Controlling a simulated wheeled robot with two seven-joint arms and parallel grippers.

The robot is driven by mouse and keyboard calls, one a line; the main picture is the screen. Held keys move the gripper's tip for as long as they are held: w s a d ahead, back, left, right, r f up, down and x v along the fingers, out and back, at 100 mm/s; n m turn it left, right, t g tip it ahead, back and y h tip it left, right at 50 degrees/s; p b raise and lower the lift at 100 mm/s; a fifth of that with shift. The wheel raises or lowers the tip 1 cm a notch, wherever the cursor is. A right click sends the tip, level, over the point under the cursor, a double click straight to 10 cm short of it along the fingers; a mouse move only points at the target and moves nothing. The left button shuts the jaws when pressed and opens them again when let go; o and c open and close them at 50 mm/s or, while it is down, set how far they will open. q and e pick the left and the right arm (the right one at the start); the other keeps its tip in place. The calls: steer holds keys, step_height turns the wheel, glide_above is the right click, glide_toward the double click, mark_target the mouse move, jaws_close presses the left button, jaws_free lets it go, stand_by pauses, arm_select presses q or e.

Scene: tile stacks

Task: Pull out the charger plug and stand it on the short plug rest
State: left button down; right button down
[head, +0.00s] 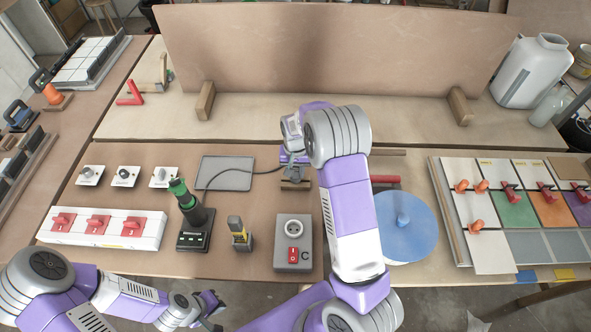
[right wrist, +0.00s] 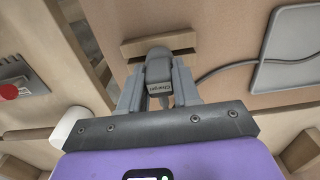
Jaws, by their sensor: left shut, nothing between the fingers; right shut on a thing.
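The grey charger plug (right wrist: 158,70), with a label on it, is between the fingers of my right gripper (right wrist: 158,92), which is shut on it. In the head view my right gripper (head: 294,170) is beyond the socket box, and my arm partly hides it. A short wooden block (right wrist: 132,50), probably the short plug rest, is right at the plug's far end; it also shows in the head view (head: 296,185). I cannot tell whether plug and block touch. The socket box (head: 305,255), marked C, has an empty socket face and a red switch. My left gripper (head: 212,305) is shut and empty near the front edge.
A cable runs from the plug over a grey pad (head: 226,173). A blue disc (head: 405,230) and tile board (head: 495,258) lie right. A brown panel (head: 330,50) stands behind.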

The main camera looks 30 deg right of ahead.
steer(key=shift+f, duration=0.2)
steer(key=c, duration=0.7)
jaws_free()
steer(key=shift+c, duration=0.2)
steer(key=shift+r, duration=0.1)
steer(key=shift+r+p, duration=2.25)
steer(key=shift+r, duration=0.75)
